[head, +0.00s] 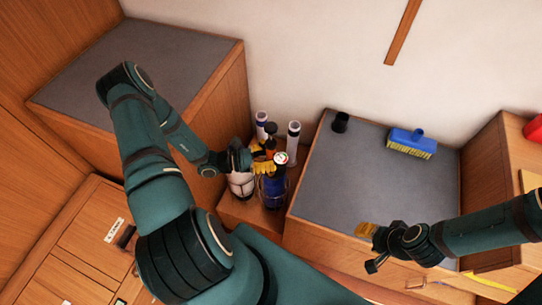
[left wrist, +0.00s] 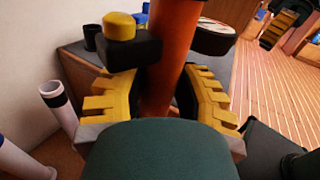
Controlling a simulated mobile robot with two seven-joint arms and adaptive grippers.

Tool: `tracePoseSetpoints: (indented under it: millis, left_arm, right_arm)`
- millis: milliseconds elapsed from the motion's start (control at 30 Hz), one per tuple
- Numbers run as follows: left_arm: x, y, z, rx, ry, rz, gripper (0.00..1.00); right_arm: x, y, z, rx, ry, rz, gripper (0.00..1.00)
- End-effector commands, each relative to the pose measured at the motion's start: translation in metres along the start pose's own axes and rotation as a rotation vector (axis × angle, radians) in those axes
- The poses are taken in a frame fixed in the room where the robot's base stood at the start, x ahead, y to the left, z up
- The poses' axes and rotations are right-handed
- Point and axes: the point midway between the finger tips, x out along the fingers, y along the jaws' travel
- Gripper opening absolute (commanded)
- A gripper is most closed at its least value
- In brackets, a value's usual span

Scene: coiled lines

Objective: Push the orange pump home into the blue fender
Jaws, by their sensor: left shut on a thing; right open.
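In the left wrist view the orange pump (left wrist: 168,85) is a thick orange tube between the two yellow fingers of my left gripper (left wrist: 160,103). Beside the tube are a white-faced gauge (left wrist: 214,37) and a black block with a yellow knob (left wrist: 120,27). In the head view my left gripper (head: 263,167) is shut at the top of the blue fender (head: 273,192), which stands upright in a wire holder. The gripper hides most of the pump and where it meets the fender. My right gripper (head: 366,230) is open and empty over the grey counter's front edge.
A white fender (head: 241,184) stands close left of the blue one. White tubes (head: 293,136) stand behind. The grey counter (head: 350,175) to the right carries a dark cup (head: 340,122) and a blue brush (head: 408,138); its middle is clear. A grey-topped cabinet (head: 150,65) stands left.

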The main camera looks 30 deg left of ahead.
Motion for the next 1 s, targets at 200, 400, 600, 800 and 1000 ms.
tracePoseSetpoints:
  millis: [200,400,600,800,1000]
  left_arm:
    - [0.0,0.0,0.0,0.0,0.0,0.0,0.48]
    - [0.0,0.0,0.0,0.0,0.0,0.0,0.65]
    - [-0.002,0.0,0.0,0.0,0.001,0.001,0.65]
    - [-0.021,0.001,0.0,0.001,0.002,0.002,0.65]
    - [-0.055,0.002,-0.001,0.002,0.007,0.007,0.65]
  right_arm:
    - [0.0,0.0,0.0,0.0,0.0,0.0,0.47]
    - [0.0,0.0,0.0,0.0,0.0,0.0,0.47]
    - [0.0,0.0,0.0,0.0,0.0,0.0,0.47]
    - [0.0,0.0,0.0,0.0,0.0,0.0,0.47]
    - [0.0,0.0,0.0,0.0,0.0,0.0,0.47]
